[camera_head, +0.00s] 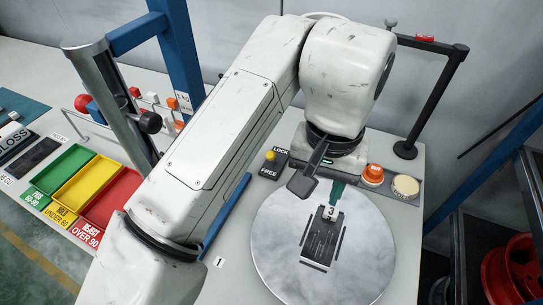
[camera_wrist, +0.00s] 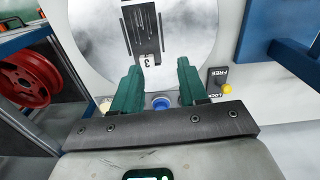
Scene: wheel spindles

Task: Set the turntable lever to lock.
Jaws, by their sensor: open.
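The turntable lever has a yellow knob (camera_head: 270,155) on a dark plate marked LOCK and FREE, behind the turntable (camera_head: 275,245). In the wrist view the yellow knob (camera_wrist: 226,88) is at the right and looks nearer the LOCK word than FREE; its exact setting is hard to tell. My gripper (camera_head: 320,187) is over the turntable's back edge, to the right of the lever and apart from it. In the wrist view my gripper (camera_wrist: 158,68) shows two green fingers spread apart with nothing held between them.
An orange button (camera_head: 373,172) and a cream button (camera_head: 405,186) stand right of my gripper. A blue button (camera_wrist: 162,103) shows beyond the fingers. A dark post (camera_head: 430,105) stands behind. Green, yellow and red trays (camera_head: 105,208) lie left. A red wheel (camera_head: 515,270) sits at right.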

